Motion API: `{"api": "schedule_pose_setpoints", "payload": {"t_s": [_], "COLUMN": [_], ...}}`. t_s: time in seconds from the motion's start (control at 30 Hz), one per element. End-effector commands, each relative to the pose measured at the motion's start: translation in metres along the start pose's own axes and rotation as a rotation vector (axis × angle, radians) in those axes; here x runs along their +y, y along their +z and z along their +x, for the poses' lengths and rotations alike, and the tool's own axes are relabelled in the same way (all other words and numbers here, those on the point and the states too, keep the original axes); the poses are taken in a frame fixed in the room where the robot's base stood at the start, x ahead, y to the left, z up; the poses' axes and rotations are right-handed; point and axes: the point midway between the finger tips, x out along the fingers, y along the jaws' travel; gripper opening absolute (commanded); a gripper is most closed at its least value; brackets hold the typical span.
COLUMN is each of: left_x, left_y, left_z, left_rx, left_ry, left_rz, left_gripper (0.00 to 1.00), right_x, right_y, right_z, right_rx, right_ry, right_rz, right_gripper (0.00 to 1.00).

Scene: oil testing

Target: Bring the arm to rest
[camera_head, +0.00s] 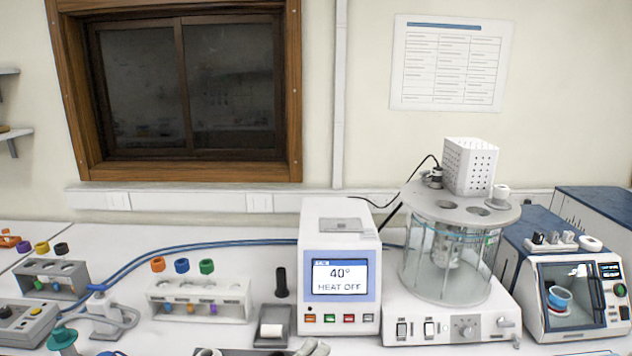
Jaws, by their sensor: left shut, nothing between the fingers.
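My left gripper (314,348) shows only in part at the bottom edge of the head view, low and in front of the white heater unit. Its light grey fingertips are together with nothing visible between them. Most of the gripper and the arm behind it are cut off by the frame's lower edge. My right gripper is not in view.
The heater unit (340,240) reads "40° HEAT OFF". A glass bath (445,260) stands right of it, then a blue-and-white tester (570,290) holding a cup. A tube rack (198,292) and a grey rack (50,278) stand left. A black-handled item (281,283) is near the gripper.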

Motion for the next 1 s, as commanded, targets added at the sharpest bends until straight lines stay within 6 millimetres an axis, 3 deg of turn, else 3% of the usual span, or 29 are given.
{"api": "schedule_pose_setpoints", "payload": {"t_s": [0.33, 0.53, 0.73, 1.0], "left_x": [0.016, 0.037, 0.069, 0.094], "left_y": [0.029, 0.049, 0.061, 0.039], "left_z": [-0.033, -0.074, -0.156, -0.279], "left_rx": [-0.197, -0.377, -0.660, -1.034], "left_ry": [0.105, 0.205, 0.362, 0.573], "left_rz": [-0.249, -0.478, -0.828, -1.226], "left_gripper": [0.00, 0.00, 0.00, 0.00], "right_x": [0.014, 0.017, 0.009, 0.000], "right_y": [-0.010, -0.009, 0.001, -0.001], "right_z": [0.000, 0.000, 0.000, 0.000], "right_rx": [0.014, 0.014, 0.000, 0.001], "right_ry": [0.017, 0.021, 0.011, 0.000], "right_rz": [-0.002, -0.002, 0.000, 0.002], "right_gripper": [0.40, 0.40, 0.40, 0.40]}}
